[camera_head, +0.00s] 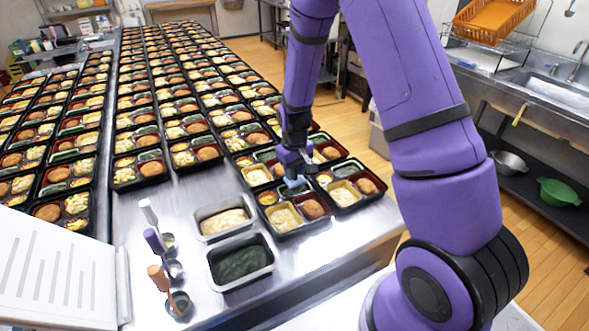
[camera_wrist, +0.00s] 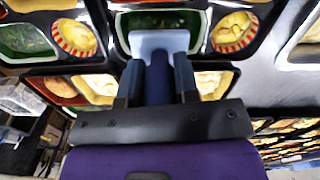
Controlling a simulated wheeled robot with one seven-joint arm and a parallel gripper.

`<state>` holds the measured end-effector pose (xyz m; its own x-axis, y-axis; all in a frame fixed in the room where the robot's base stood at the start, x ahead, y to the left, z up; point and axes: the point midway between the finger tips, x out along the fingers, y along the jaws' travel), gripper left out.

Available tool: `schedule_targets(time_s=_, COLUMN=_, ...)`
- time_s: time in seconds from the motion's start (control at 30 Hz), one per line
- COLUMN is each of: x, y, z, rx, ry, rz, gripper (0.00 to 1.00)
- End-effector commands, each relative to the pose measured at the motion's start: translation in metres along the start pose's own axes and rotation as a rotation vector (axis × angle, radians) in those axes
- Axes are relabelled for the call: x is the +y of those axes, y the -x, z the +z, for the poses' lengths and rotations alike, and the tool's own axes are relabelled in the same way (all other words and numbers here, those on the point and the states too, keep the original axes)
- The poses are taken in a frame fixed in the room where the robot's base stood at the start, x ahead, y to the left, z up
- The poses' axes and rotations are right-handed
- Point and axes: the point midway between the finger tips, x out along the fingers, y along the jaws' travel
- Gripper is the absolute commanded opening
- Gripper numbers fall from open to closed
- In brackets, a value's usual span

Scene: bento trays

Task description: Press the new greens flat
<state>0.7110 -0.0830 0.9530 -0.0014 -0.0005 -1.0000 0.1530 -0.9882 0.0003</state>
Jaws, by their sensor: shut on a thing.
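My gripper (camera_head: 293,160) is over the front row of bento trays. In the wrist view its two fingers (camera_wrist: 158,82) are shut on the dark blue handle of a presser (camera_wrist: 158,42) with a pale blue flat plate. The plate also shows in the head view (camera_head: 295,186), low at the back of the front bento tray (camera_head: 286,236). In the wrist view dark greens (camera_wrist: 160,20) lie in the compartment at the plate; the plate covers part of that compartment. I cannot tell whether it touches the greens.
A metal pan of greens (camera_head: 241,264) and a pan of pale food (camera_head: 225,222) stand at the left. Scoops with white (camera_head: 148,211), purple (camera_head: 154,240) and orange (camera_head: 159,277) handles stand beside them. Rows of filled trays cover the table behind. The front right table edge is bare.

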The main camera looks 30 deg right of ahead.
Motion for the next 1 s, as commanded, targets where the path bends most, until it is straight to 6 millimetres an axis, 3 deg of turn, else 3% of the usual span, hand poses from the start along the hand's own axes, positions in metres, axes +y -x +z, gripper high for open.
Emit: schedule_targets(time_s=1.0, x=0.0, y=-0.018, z=0.0, rx=0.0, ry=0.0, rz=0.0, gripper=0.0)
